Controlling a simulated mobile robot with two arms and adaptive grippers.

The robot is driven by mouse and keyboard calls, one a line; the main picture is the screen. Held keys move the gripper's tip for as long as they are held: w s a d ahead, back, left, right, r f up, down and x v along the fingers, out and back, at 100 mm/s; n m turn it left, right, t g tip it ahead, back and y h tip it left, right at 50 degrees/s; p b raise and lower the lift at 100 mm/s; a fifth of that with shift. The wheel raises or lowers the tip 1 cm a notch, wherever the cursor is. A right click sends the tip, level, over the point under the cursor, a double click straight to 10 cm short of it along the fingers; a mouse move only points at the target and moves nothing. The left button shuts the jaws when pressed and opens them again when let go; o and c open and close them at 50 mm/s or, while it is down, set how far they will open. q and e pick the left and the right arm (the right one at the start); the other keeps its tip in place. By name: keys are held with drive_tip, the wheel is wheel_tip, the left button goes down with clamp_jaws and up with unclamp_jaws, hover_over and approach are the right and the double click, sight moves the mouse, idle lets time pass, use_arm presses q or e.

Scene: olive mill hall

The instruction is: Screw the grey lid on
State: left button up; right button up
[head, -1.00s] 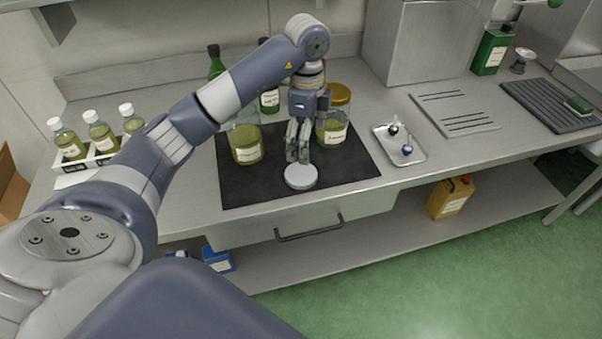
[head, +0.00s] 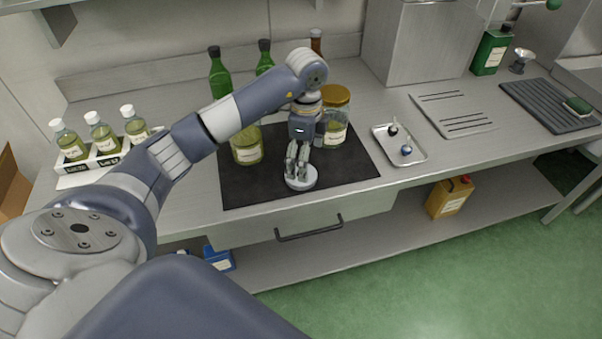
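The grey lid (head: 309,182) is a flat round disc lying on the dark mat (head: 245,190) near its front edge. My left gripper (head: 297,174) points down with its fingertips at the lid, overlapping it in the picture. Whether the fingers grip it cannot be told. Two glass jars with pale labels stand behind on the mat. The left jar (head: 247,152) holds yellow-green contents, and its top is partly hidden by my arm. The right jar (head: 336,132) wears a gold lid (head: 336,95) and is partly covered by my gripper. My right gripper is out of view.
A rack of white-capped bottles (head: 105,158) stands left, and green bottles (head: 219,72) stand behind. Right of the mat are a small metal tray (head: 414,156) with small items, a slotted plate (head: 452,110) and a dark ribbed mat (head: 545,105). Bare counter lies between them.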

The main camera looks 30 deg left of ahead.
sight(312, 173)
use_arm(q)
drive_tip(key=f, duration=0.1)
drive_tip(key=f+p, duration=0.1)
drive_tip(key=f, duration=0.1)
drive_tip(key=f+p, duration=0.1)
drive_tip(key=shift+s+a+f, duration=0.1)
drive_tip(key=shift+a+f, duration=0.15)
drive_tip(key=shift+f, duration=0.4)
drive_tip(key=c, duration=0.9)
